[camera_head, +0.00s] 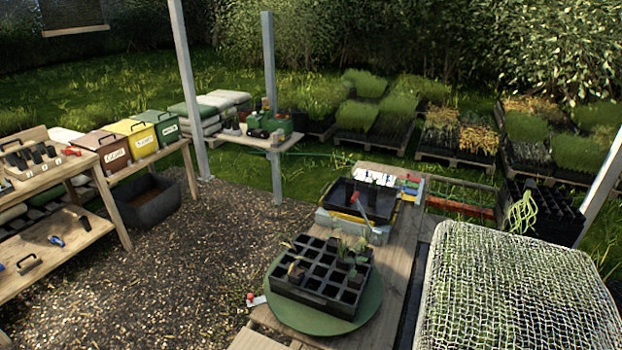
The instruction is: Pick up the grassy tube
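A black cell tray (295,292) sits on a round green board (372,305) at the near end of the wooden bench. Most of its cells look empty. A few cells at its right and back hold tubes with green growth; one grassy tuft (360,246) stands up at the back right. A brownish plant (296,270) sits in a cell at the left. The tubes are small here, and I cannot tell for certain which is the grassy one. Neither of my grippers shows in this view.
A netted block (515,295) is at the right, beside a black crate (540,210). A shelf (75,190) with coloured boxes stands left. Gravel (190,270) lies between.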

